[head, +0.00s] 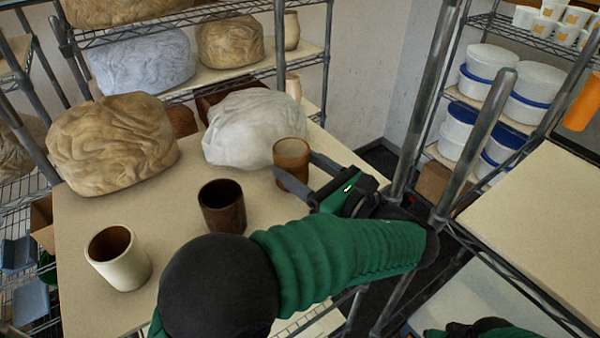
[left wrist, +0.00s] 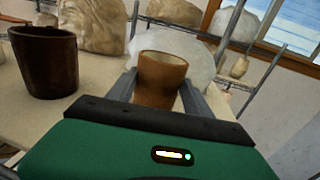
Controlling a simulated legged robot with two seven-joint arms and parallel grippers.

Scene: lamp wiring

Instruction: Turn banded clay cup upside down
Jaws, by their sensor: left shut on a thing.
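The banded clay cup (head: 291,153) is orange-brown with a darker band near its rim. It is upright, mouth up, near the right edge of the table, in front of a white wrapped lump. My left gripper (head: 293,172) is shut on it, with one finger on each side. In the left wrist view the cup (left wrist: 161,82) stands between the two grey fingers (left wrist: 160,95). Whether its base touches the table I cannot tell. My right gripper is not in view; only a bit of green and black arm shows at the bottom right of the head view.
A dark brown cup (head: 222,207) and a cream cup (head: 118,258) stand on the table (head: 75,225) to the left. A tan wrapped lump (head: 112,145) and the white lump (head: 253,127) sit behind. Shelf posts (head: 430,100) rise on the right.

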